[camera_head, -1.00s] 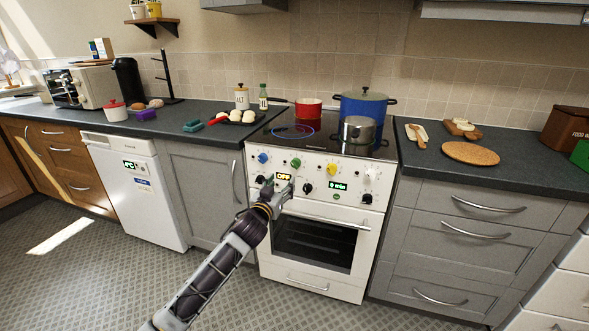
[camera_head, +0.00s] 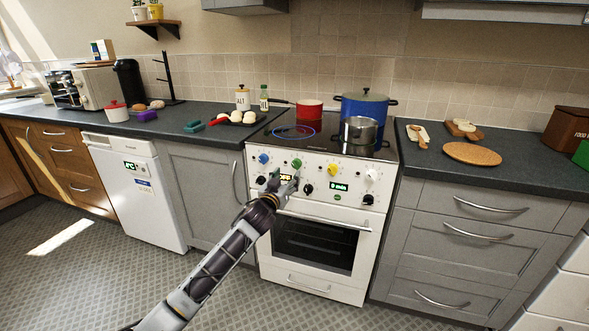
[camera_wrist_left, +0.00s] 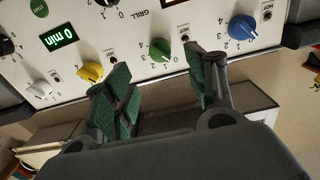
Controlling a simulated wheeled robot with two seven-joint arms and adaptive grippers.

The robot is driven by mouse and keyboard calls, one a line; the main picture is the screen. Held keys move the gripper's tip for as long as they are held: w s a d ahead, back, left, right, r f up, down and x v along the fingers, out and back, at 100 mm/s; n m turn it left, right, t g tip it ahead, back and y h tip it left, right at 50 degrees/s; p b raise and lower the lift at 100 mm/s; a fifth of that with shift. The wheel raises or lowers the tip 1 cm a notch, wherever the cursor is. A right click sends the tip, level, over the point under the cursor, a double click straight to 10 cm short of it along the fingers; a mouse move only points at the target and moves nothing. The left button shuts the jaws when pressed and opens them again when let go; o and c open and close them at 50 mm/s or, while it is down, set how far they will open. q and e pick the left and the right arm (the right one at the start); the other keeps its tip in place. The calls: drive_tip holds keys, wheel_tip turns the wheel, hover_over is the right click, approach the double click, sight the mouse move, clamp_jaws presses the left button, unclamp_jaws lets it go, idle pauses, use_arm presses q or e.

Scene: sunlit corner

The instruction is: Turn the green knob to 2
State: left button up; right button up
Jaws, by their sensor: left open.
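The green knob (camera_head: 296,163) is on the stove's front panel, between the blue knob (camera_head: 263,158) and the yellow knob (camera_head: 333,169). In the left wrist view the green knob (camera_wrist_left: 159,50) shows with printed numbers around it; I cannot tell which number it points to. My left gripper (camera_head: 282,182) is open and empty, just below the green knob in the head view. In the left wrist view its two fingers (camera_wrist_left: 158,78) are spread, with the knob beyond the gap between them and apart from both. My right gripper is not in view.
The panel also holds a white knob (camera_head: 371,175), black knobs (camera_head: 308,188) and displays. The oven door handle (camera_head: 325,221) runs below. A red saucepan (camera_head: 308,110), a blue pot (camera_head: 364,106) and a steel pot (camera_head: 360,131) stand on the hob.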

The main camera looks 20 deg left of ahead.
sight(295, 167)
use_arm(q)
drive_tip(key=w+b, duration=0.1)
drive_tip(key=w, duration=0.3)
drive_tip(key=shift+w, duration=0.15)
drive_tip(key=shift+w+d+b, duration=0.15)
drive_tip(key=shift+w+b, duration=0.2)
drive_tip(key=shift+w, duration=1.95)
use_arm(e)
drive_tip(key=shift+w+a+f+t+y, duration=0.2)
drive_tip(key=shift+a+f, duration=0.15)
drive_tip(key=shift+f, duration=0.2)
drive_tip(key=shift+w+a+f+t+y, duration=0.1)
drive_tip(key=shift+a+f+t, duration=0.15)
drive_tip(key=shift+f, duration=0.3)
use_arm(q)
drive_tip(key=shift+w, duration=0.1)
drive_tip(key=shift+c, duration=0.4)
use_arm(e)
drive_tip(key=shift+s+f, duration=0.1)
use_arm(q)
drive_tip(key=c, duration=1)
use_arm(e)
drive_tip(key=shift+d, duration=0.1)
